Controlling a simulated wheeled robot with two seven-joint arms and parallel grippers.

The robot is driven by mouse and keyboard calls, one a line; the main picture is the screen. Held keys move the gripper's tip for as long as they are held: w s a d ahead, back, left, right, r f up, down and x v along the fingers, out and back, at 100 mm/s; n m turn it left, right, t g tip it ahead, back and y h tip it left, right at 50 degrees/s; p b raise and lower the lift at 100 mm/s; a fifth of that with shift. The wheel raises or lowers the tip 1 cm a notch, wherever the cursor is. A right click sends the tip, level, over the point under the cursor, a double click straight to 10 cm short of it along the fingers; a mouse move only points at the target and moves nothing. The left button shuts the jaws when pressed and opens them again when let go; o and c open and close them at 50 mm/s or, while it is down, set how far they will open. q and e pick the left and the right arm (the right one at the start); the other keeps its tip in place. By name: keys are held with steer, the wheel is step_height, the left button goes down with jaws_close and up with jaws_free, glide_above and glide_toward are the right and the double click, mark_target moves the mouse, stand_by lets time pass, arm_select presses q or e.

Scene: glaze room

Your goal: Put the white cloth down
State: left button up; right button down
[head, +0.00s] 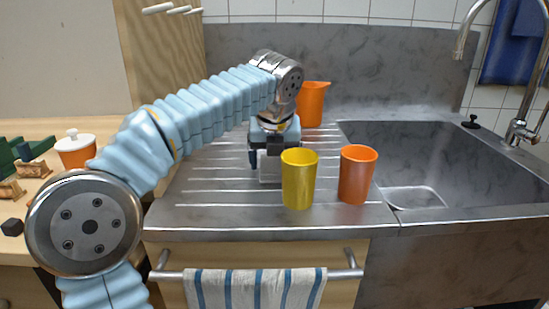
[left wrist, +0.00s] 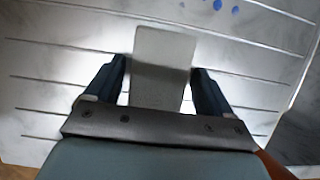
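The white cloth (left wrist: 163,62) shows in the left wrist view as a plain pale grey-white rectangle between the two dark fingers of my left gripper (left wrist: 160,75). The fingers are spread about the cloth's width and appear to press on its two sides. In the head view the left gripper (head: 266,160) points down over the ridged steel drainboard, behind the yellow cup. The cloth (head: 269,172) shows as a pale patch below it, partly hidden by that cup. I cannot tell whether its lower edge touches the drainboard. My right gripper is not in view.
A yellow cup (head: 299,180) and an orange cup (head: 357,175) stand at the drainboard's (head: 215,190) front. An orange jug (head: 312,104) stands behind. Blue spots (left wrist: 217,5) mark the board. The sink (head: 440,160) is right. A striped towel (head: 243,290) hangs in front.

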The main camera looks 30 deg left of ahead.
arm_select(q)
steer(key=shift+o, duration=0.6)
steer(key=shift+r, duration=0.1)
steer(key=shift+o, duration=0.5)
steer(key=v, duration=1.2)
steer(key=shift+w+a+r, duration=0.25)
steer(key=shift+r, duration=0.35)
glide_above(273, 164)
step_height(273, 164, down, 8)
steer(key=shift+r, duration=0.25)
steer(key=shift+w+x, duration=0.15)
steer(key=shift+x, duration=1.25)
steer(key=shift+w+x, duration=0.15)
steer(key=shift+x, duration=1.25)
steer(key=shift+r, duration=0.15)
steer(key=c, duration=1.2)
